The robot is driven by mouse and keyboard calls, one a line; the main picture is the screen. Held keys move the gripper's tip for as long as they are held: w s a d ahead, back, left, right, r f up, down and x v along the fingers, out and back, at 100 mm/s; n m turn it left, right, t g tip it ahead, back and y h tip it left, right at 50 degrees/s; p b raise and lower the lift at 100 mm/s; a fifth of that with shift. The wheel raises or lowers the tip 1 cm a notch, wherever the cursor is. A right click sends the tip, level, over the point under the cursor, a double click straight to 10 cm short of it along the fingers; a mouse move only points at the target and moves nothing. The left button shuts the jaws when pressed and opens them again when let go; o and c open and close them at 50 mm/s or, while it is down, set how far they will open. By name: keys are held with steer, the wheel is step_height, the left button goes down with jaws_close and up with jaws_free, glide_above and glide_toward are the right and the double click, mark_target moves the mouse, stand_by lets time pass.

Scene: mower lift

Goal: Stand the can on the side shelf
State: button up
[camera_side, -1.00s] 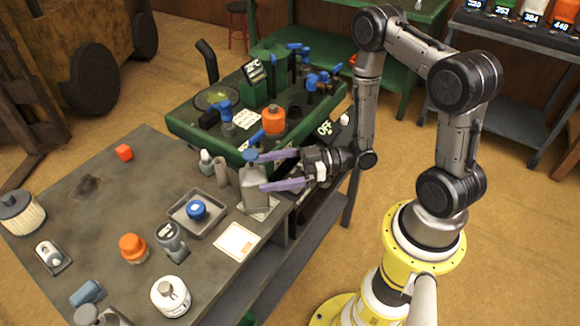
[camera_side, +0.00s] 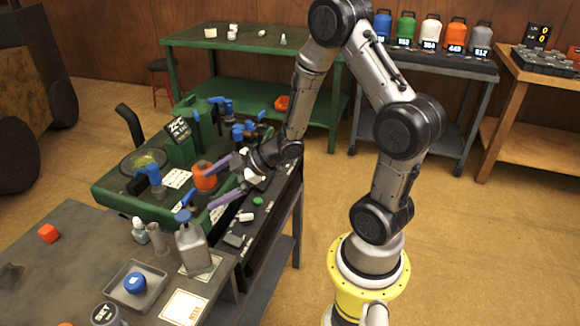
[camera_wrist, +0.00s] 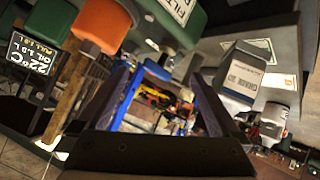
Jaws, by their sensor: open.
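A grey can (camera_side: 190,248) with a blue spout stands upright on a printed pad (camera_side: 205,266) at the right edge of the workbench in the side view. My gripper (camera_side: 210,190) is open and empty, its purple fingers above and behind the can, apart from it. In the wrist view, the space between my fingers (camera_wrist: 160,85) holds nothing gripped. A grey labelled container (camera_wrist: 238,72) shows to their right; I cannot tell if it is the same can. A dark ledge (camera_side: 264,222) runs beside the green machine; I cannot tell whether it is the side shelf.
The green machine (camera_side: 115,205) with blue levers and an orange-capped part (camera_side: 204,180) stands close behind my fingers. Small items occupy the dark ledge.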

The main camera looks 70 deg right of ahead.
steer(key=s+d+r+m+g+h, duration=0.1)
steer(key=s+r+m+h, duration=0.2)
steer(key=r, duration=0.4)
steer(key=s+d+r+m+g+h, duration=0.1)
steer(key=s+d+r+m+h, duration=0.1)
steer(key=s+r+m+h, duration=0.3)
steer(key=s+a+r+g+y, duration=0.1)
steer(key=s+a+r+y, duration=0.1)
steer(key=s+a, duration=0.2)
steer(key=s+a+r+m+g+y, duration=0.1)
steer(key=s+a, duration=0.3)
steer(key=s, duration=0.6)
steer(key=shift+a+r+g+y, duration=0.2)
steer(key=shift+r+g+y, duration=0.3)
steer(key=shift+y, duration=0.1)
